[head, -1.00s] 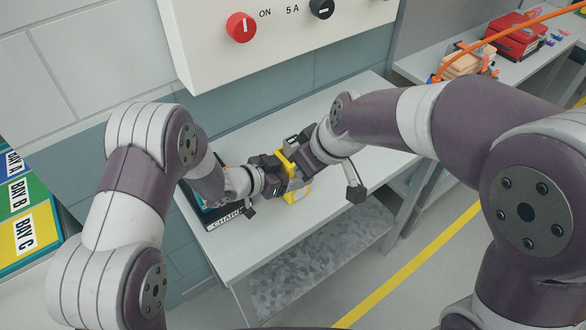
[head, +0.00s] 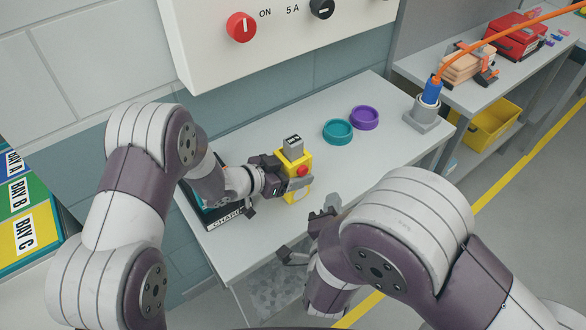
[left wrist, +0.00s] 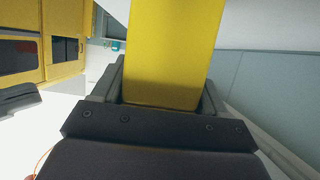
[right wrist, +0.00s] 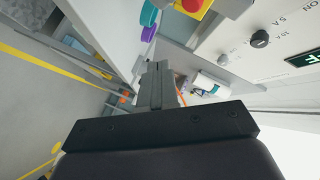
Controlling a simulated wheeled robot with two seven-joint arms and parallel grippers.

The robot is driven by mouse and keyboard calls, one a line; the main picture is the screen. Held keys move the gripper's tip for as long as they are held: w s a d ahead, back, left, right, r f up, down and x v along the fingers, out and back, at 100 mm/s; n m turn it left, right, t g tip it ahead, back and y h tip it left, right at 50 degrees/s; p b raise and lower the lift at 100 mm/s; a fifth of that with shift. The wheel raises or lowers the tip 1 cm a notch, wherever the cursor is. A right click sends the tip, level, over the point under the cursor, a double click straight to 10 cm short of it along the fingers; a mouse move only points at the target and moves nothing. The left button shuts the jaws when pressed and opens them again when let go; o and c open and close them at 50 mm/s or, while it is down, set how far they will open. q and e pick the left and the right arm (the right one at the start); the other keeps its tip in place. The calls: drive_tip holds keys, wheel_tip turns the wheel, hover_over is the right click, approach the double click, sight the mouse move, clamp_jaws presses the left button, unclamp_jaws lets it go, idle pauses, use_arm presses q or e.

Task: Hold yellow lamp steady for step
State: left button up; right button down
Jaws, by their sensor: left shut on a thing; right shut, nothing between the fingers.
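The yellow lamp (head: 294,187) has a red button on its side and a grey block (head: 292,146) with a dark label on top. It is upright at the bench's left half; whether it touches the bench is hard to tell. My left gripper (head: 286,186) is shut on it from the left. The left wrist view shows its yellow body (left wrist: 172,50) between the fingers. My right gripper (head: 326,213) is shut and empty, apart from the lamp, at the bench's front edge. In the right wrist view its fingers (right wrist: 155,85) are together, with the lamp (right wrist: 222,8) at the top.
A dark charger tray (head: 222,222) lies at the bench's left end. A blue plug (head: 432,92) with an orange cable stands in a grey socket at right. The bench (head: 375,165) is clear between.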

sight(303, 171)
drive_tip(key=w+a, duration=0.4)
drive_tip(key=w, duration=0.1)
drive_tip(key=shift+w, duration=0.3)
idle(1.7)
